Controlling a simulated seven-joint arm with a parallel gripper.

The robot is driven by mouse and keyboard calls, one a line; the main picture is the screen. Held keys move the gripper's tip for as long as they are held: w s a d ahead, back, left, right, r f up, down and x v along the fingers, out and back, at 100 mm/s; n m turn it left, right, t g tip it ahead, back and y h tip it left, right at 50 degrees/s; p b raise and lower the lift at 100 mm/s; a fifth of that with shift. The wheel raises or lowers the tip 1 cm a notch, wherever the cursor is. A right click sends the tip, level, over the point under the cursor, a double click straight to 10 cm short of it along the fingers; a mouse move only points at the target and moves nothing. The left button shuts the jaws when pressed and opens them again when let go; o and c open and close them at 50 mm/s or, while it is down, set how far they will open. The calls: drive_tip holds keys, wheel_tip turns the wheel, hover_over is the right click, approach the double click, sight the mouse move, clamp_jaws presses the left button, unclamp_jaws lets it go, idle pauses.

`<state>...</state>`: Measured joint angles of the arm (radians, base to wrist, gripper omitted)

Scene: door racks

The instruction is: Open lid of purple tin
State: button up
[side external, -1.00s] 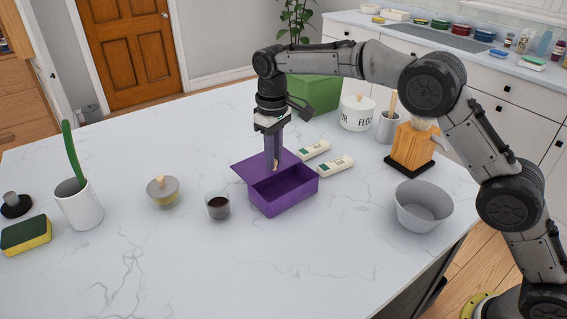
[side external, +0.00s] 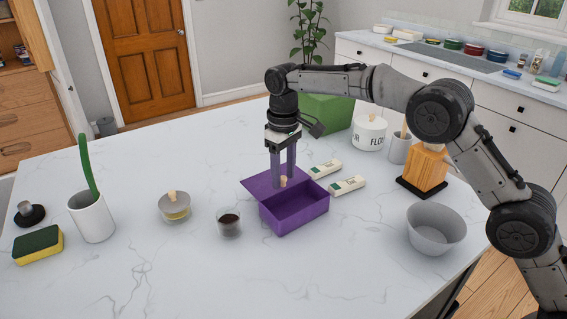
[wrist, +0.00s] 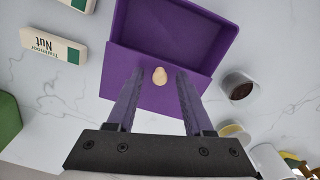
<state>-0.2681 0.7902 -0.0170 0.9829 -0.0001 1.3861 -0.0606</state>
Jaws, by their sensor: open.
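The purple tin (side external: 296,222) stands on the white counter, its inside partly uncovered; it also shows in the wrist view (wrist: 205,22). Its flat purple lid (side external: 262,184) is shifted to the back left, still overlapping one end of the tin. In the wrist view the lid (wrist: 125,75) covers the near part of the tin and has a small pale wooden knob (wrist: 160,76). My gripper (side external: 283,184) is over the lid, fingers pointing down. In the wrist view its fingers (wrist: 155,82) are spread apart on either side of the knob, with gaps to it.
A glass of dark liquid (side external: 229,222) stands left of the tin. Two white packets (side external: 347,186) lie to its right. A grey bowl (side external: 436,232) is at the right, a green box (side external: 330,113) behind. The front counter is clear.

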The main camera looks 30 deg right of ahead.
sight(283, 177)
wheel_tip(283, 177, up, 12)
idle(0.6)
